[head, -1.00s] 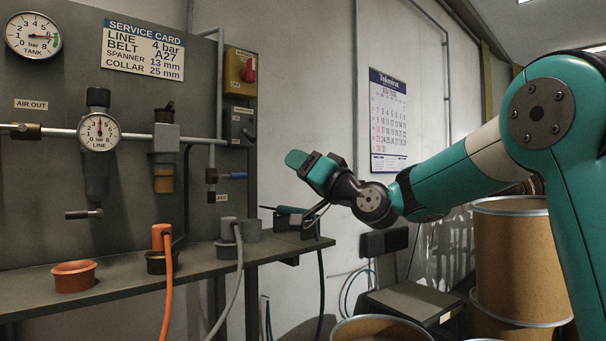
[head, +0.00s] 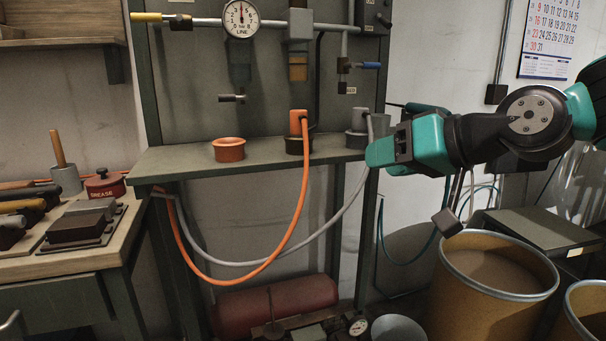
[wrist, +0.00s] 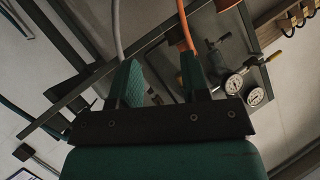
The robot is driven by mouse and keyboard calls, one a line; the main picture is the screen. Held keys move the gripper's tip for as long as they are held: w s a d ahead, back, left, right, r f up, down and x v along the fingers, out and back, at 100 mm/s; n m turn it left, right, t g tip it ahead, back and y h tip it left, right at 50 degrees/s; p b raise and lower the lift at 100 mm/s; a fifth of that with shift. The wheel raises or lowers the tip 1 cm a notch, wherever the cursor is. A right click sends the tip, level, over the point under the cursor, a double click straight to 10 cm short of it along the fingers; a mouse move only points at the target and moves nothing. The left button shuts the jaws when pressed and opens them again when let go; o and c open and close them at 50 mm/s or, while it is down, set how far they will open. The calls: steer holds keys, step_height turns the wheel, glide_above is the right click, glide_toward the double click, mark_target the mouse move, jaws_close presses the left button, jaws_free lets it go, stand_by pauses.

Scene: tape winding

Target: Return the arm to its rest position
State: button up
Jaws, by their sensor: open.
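My gripper (head: 388,150), teal with a dark wrist, reaches in from the right in the head view. It points left, in front of the right end of the steel shelf. In the wrist view its two fingers (wrist: 160,84) stand apart with nothing between them. The arm is extended, with its dark joint (head: 535,115) above the drums. The grey plug (head: 358,121) on the shelf is close to the gripper in the picture; I cannot tell the gap in depth.
The shelf (head: 190,160) carries an orange ring (head: 229,149) and an orange plug (head: 298,122) with hanging hoses. An open drum (head: 490,292) stands below the arm. A workbench (head: 85,258) with tools is at left. A red tank (head: 275,303) lies under the shelf.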

steer(key=s+d+f+n+g+h, duration=0.15)
steer(key=s+f+g, duration=0.35)
steer(key=s, duration=0.6)
steer(key=s+f+n+g+h, duration=0.2)
steer(key=s+f+g+h, duration=0.15)
steer(key=s+f, duration=0.55)
step_height(320, 180, up, 25)
steer(key=s+p, duration=0.2)
steer(key=p, duration=2.2)
steer(key=shift+s+d+g, duration=0.15)
steer(key=shift+g, duration=0.3)
